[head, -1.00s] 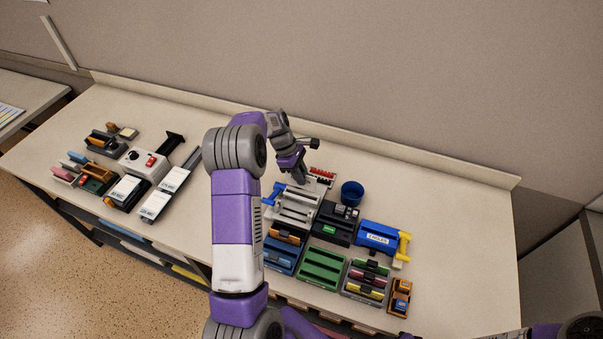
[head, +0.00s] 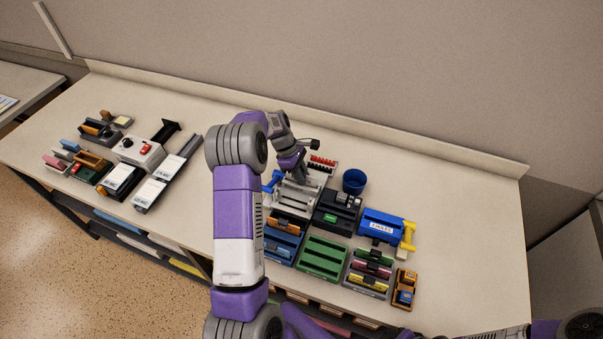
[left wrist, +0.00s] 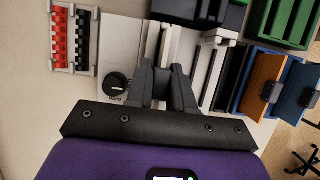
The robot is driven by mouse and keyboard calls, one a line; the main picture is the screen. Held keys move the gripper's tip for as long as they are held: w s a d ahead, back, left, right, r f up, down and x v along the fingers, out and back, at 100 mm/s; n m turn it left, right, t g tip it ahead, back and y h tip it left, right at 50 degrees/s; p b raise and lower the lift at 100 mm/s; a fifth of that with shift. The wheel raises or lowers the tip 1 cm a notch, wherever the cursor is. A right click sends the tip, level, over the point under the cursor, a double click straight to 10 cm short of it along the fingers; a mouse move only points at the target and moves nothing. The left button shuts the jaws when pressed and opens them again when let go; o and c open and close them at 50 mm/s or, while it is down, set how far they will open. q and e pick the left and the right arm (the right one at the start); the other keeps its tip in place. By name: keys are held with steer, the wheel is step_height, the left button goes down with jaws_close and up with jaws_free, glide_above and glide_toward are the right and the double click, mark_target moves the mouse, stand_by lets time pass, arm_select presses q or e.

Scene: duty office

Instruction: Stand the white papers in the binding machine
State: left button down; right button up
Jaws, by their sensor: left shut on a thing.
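The binding machine (head: 291,207) is a pale grey and white unit with slots and a blue handle at its left. In the left wrist view its pale body shows beside a black dial (left wrist: 117,83). My left gripper (head: 299,180) is over the machine's back part, pointing down. In the left wrist view the left gripper (left wrist: 163,72) is shut on a thin pale piece, which looks like the white papers. The fingers hide most of it. I cannot tell how deep it sits in a slot. My right gripper is out of view.
Red and black combs (left wrist: 70,40) stand in a rack behind the machine. A blue cup (head: 354,181), black machine (head: 337,212) and blue punch (head: 381,228) are to the right. Blue and green trays (head: 322,259) are in front.

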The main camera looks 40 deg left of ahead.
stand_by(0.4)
arm_select(q)
steer(key=c, duration=0.9)
jaws_free()
step_height(320, 180, up, 9)
steer(key=p, duration=0.7)
